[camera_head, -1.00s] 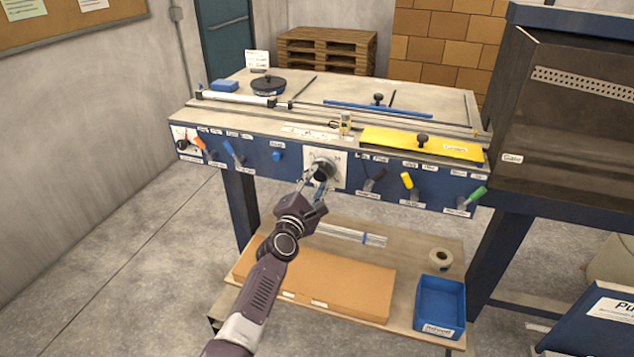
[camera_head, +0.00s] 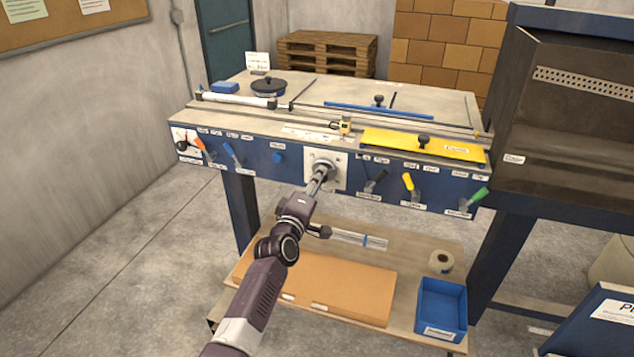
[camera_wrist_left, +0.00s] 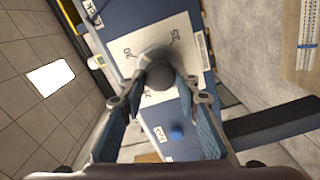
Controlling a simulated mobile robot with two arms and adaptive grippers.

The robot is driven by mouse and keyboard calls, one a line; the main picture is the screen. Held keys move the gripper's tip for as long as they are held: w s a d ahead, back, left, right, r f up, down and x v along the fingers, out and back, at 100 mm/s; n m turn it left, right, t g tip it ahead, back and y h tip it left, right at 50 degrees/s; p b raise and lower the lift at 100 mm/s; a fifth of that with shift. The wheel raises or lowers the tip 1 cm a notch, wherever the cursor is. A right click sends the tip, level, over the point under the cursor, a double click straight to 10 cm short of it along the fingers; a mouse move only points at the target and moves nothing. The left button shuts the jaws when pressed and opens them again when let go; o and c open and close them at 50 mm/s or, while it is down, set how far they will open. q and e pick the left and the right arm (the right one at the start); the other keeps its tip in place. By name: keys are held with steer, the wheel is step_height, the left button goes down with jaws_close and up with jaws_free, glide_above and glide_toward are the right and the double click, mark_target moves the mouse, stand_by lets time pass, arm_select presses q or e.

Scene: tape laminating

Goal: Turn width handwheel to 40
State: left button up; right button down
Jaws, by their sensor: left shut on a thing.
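The width handwheel (camera_head: 325,167) is a round grey knob on a white dial plate (camera_head: 340,176) in the middle of the machine's blue front panel. My left gripper (camera_head: 318,182) reaches up to it from below and is shut on it. In the left wrist view the handwheel's dark round part (camera_wrist_left: 160,74) sits between the two fingers of my left gripper (camera_wrist_left: 165,85). The white dial plate (camera_wrist_left: 188,50) around it carries printed numbers, partly hidden by the fingers and the wheel. I cannot tell the exact setting. My right gripper is not in view.
Coloured levers flank the dial, with an orange one (camera_head: 199,145) to the left and a black one (camera_head: 376,181) close to the right. A blue button (camera_head: 278,157) is left of the dial. A shelf below holds a cardboard box (camera_head: 330,286) and a blue bin (camera_head: 441,304).

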arm_select(q)
steer(key=shift+s+d+f+m+b, duration=0.1)
steer(key=shift+m+b, duration=0.7)
steer(key=shift+m, duration=7.3)
steer(key=shift+d+f+m+b, duration=0.1)
steer(key=shift+m+b, duration=0.7)
steer(key=shift+m, duration=7.3)
steer(key=o, duration=1.2)
steer(key=shift+c, duration=0.2)
steer(key=shift+r, duration=0.1)
